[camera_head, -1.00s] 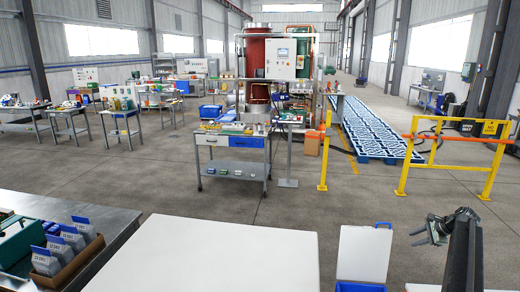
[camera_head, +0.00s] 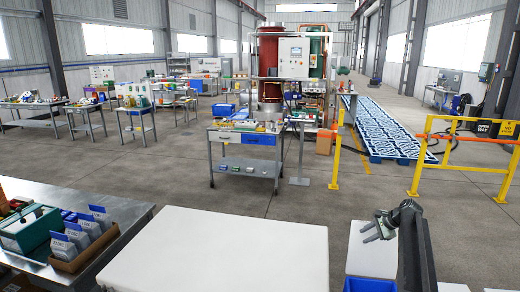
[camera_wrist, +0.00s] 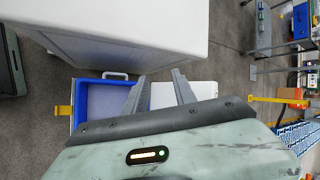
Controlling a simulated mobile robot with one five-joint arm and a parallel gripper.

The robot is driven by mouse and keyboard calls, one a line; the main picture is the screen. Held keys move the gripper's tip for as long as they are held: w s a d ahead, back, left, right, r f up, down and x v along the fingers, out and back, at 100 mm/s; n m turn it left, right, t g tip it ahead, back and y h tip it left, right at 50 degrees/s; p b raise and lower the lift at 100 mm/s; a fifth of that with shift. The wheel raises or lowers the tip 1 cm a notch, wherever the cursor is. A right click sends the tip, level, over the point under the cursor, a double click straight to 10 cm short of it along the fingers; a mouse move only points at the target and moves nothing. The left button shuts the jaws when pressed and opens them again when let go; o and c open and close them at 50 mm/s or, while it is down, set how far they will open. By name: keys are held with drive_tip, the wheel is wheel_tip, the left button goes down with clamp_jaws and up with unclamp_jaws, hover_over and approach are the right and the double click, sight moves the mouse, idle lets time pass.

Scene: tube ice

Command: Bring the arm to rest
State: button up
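My gripper (camera_head: 374,228) is at the end of my dark raised arm, at the lower right of the head view. It points left, above a cooler with a blue interior and a white lid. In the wrist view my gripper (camera_wrist: 160,80) has two grey fingers spread apart, with nothing held between them. The floor and the white lid (camera_wrist: 200,91) show past them. The blue interior (camera_wrist: 103,98) lies to the left of the fingers and looks empty where visible.
A large white box (camera_head: 215,250) stands in front of me. A steel table (camera_head: 120,225) at left holds a carton of labelled bags (camera_head: 85,245) and a green case (camera_head: 30,230). A wheeled cart (camera_head: 245,150) stands ahead. Yellow railings (camera_head: 450,165) are at right. Grey floor lies between.

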drive_tip(key=s+a+f+n+g+b, duration=0.15)
drive_tip(key=s+a, duration=0.25)
drive_tip(key=a, duration=0.5)
drive_tip(key=s+a+f+n+g, duration=0.1)
drive_tip(key=s+a+f+n, duration=0.3)
drive_tip(key=a, duration=0.5)
drive_tip(key=s+a+f+n+g+b, duration=0.1)
drive_tip(key=s+a, duration=0.4)
drive_tip(key=a, duration=0.4)
drive_tip(key=s+a+f+n+h+b, duration=0.1)
drive_tip(key=s+a+n, duration=0.15)
drive_tip(key=s, duration=0.35)
drive_tip(key=s+a+f+n+h, duration=0.1)
drive_tip(key=s+a+n+h, duration=0.15)
drive_tip(key=s, duration=0.35)
drive_tip(key=s+d+n+g+h, duration=0.1)
drive_tip(key=s+d+n+g, duration=0.1)
drive_tip(key=s, duration=0.5)
drive_tip(key=shift+s+d+f+n, duration=0.2)
drive_tip(key=shift+d+n, duration=0.45)
drive_tip(key=shift+n, duration=0.6)
